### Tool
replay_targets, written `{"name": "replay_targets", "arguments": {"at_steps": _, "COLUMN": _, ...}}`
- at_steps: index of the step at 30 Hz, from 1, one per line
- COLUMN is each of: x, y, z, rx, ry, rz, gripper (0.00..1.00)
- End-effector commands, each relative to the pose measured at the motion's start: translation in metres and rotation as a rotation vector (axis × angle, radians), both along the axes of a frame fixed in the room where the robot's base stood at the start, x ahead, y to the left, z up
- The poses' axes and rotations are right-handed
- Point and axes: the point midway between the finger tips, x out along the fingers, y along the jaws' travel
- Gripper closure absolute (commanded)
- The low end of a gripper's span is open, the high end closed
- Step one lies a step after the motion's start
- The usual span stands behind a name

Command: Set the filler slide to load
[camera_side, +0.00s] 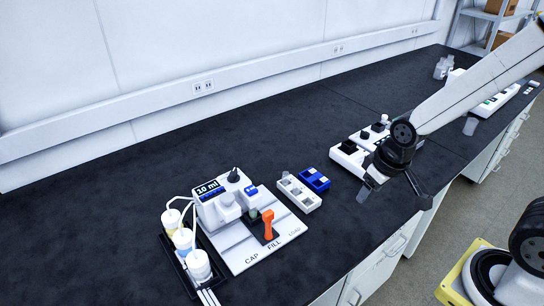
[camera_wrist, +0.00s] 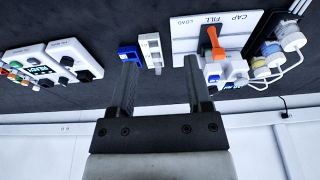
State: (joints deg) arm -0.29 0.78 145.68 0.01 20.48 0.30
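The filler (camera_side: 233,205) is a white unit with a "10 ml" display on a pale base plate marked CAP, FILL and LOAD. Its slide has an upright orange handle (camera_side: 268,225), which lines up with the FILL label. The wrist view also shows the orange handle (camera_wrist: 216,42) beside FILL, between CAP and LOAD. My gripper (camera_side: 395,190) is well to the right of the filler, above the bench's front edge. In the wrist view my gripper (camera_wrist: 159,78) has its fingers wide apart with nothing held.
White bottles (camera_side: 199,264) with tubes stand in a black tray left of the filler. A white rack (camera_side: 299,193) and a blue rack (camera_side: 315,179) sit to its right. A white device with black knobs (camera_side: 348,158) is near my gripper. The bench behind the filler is clear.

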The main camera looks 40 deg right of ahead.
Motion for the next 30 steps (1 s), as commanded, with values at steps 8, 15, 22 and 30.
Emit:
{"name": "replay_targets", "arguments": {"at_steps": 8, "x": 0.039, "y": 0.015, "z": -0.003, "rx": 0.008, "ry": 0.039, "rz": 0.005, "gripper": 0.21}}
{"name": "replay_targets", "arguments": {"at_steps": 15, "x": 0.091, "y": 0.043, "z": -0.014, "rx": 0.014, "ry": 0.092, "rz": 0.006, "gripper": 0.21}}
{"name": "replay_targets", "arguments": {"at_steps": 22, "x": 0.135, "y": 0.075, "z": -0.034, "rx": 0.013, "ry": 0.146, "rz": 0.005, "gripper": 0.21}}
{"name": "replay_targets", "arguments": {"at_steps": 30, "x": 0.174, "y": 0.114, "z": -0.062, "rx": 0.004, "ry": 0.202, "rz": 0.004, "gripper": 0.21}}
